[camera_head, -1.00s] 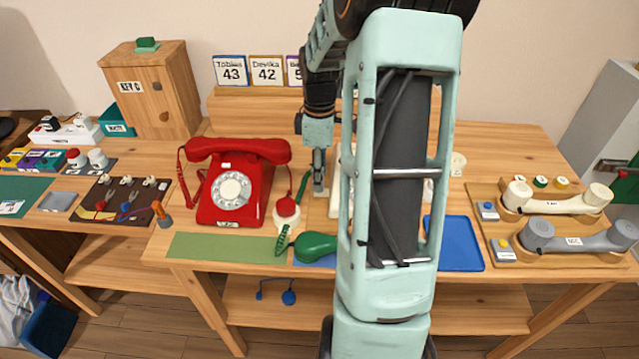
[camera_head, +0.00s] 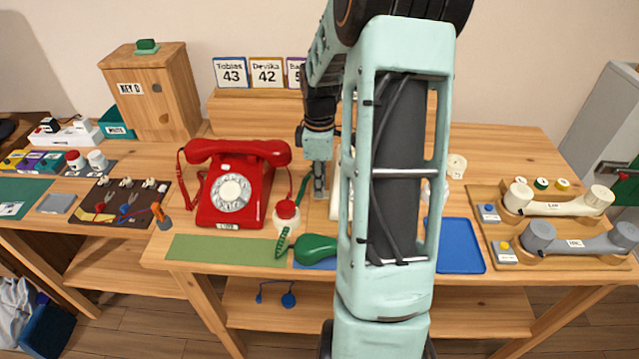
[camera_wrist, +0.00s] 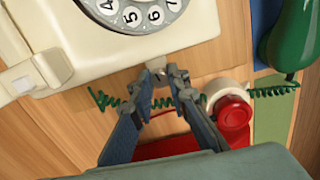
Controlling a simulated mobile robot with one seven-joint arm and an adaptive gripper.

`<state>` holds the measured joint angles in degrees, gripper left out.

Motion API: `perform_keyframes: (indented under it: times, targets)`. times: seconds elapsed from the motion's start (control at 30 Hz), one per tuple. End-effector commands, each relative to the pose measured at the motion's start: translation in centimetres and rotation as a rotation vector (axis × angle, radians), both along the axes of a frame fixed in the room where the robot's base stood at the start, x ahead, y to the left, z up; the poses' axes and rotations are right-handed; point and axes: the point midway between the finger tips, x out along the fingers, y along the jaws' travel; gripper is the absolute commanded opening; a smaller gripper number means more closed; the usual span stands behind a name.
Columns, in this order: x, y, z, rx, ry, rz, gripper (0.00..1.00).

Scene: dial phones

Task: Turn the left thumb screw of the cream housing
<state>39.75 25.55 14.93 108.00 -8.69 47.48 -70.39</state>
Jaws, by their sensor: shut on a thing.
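The cream housing (camera_wrist: 120,35) with its number dial (camera_wrist: 135,8) fills the upper part of the wrist view. In the head view only a sliver of it (camera_head: 335,207) shows beside my arm. My gripper (camera_wrist: 157,76) is at the edge of the housing, with its fingertips closed together on a small grey thumb screw (camera_wrist: 156,63). The fingertips hide most of the screw, so its angle cannot be told. In the head view my gripper (camera_head: 319,190) points down to the right of the red phone.
A red phone (camera_head: 235,185) stands left of my gripper. A red-topped round part (camera_wrist: 232,112), a green coiled cord (camera_wrist: 112,102) and a green handset (camera_wrist: 290,35) lie close by. A blue tray (camera_head: 460,245) and a board with two handsets (camera_head: 575,235) are to the right.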

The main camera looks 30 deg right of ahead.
Motion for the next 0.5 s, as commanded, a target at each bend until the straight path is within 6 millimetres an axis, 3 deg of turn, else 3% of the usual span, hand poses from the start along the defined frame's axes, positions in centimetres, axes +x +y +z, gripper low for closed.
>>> perform_keyframes:
  times: [0.27,0.5]
  targets:
    - [0.05,0.08,0.08,0.0,0.0,-0.056,0.0]
    - [0.05,0.03,0.11,0.0,-0.001,-0.207,0.0]
